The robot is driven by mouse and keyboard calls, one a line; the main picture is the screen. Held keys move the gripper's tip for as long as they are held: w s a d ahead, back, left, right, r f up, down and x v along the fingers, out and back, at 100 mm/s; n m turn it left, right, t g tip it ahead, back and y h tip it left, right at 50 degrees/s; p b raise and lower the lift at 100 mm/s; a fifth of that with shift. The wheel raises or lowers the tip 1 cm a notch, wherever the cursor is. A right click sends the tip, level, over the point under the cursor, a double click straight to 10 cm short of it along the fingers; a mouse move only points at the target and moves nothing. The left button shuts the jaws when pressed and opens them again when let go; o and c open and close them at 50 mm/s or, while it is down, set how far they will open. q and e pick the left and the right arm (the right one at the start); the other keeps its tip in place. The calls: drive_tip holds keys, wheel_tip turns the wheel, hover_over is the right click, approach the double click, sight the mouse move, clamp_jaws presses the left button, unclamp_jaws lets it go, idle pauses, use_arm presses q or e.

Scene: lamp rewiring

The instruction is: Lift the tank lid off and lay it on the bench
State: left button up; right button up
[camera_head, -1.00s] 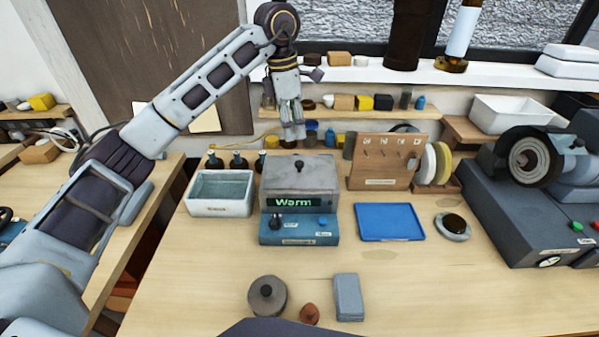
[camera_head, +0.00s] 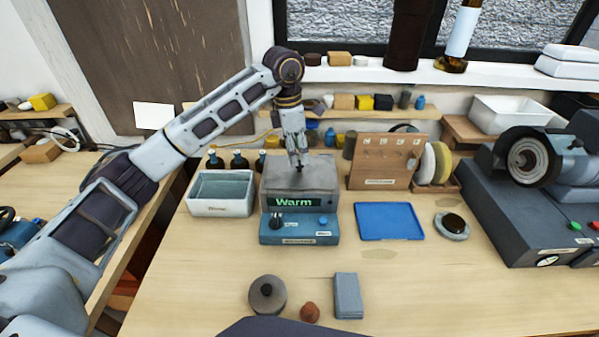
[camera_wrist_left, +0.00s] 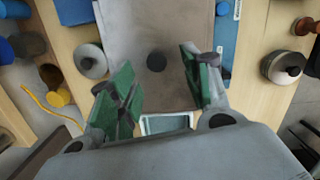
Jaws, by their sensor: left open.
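The tank (camera_head: 283,228) is a blue-fronted box with a "Warm" display, standing mid-bench. Its grey lid (camera_head: 272,172) is on top, with a small dark knob in the middle. In the left wrist view the lid (camera_wrist_left: 140,20) lies below the fingers, and its round black knob (camera_wrist_left: 156,62) shows between them. My left gripper (camera_head: 298,162) points down just above the lid at the knob. It is open, its green-padded fingers on either side of the knob; whether they touch it I cannot tell. My right gripper is not in view.
A white basin (camera_head: 221,208) stands left of the tank and a blue tray (camera_head: 389,236) lies to its right. A wooden board (camera_head: 386,150) stands behind the tray. A round grey lidded pot (camera_head: 267,295) and a grey block (camera_head: 347,296) are in front. Bare bench (camera_head: 480,300) shows front right.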

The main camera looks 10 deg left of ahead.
sight(300, 162)
use_arm(q)
drive_tip(key=shift+f, duration=0.45)
drive_tip(key=shift+w+d+f+p, duration=0.15)
drive_tip(key=shift+f+p, duration=0.1)
drive_tip(key=shift+f, duration=0.4)
drive_tip(key=shift+w+d+f+p, duration=0.1)
drive_tip(key=shift+w+f+p, duration=0.1)
drive_tip(key=shift+f, duration=1.2)
drive_tip(key=shift+d, duration=0.1)
drive_tip(key=shift+c, duration=0.3)
clamp_jaws()
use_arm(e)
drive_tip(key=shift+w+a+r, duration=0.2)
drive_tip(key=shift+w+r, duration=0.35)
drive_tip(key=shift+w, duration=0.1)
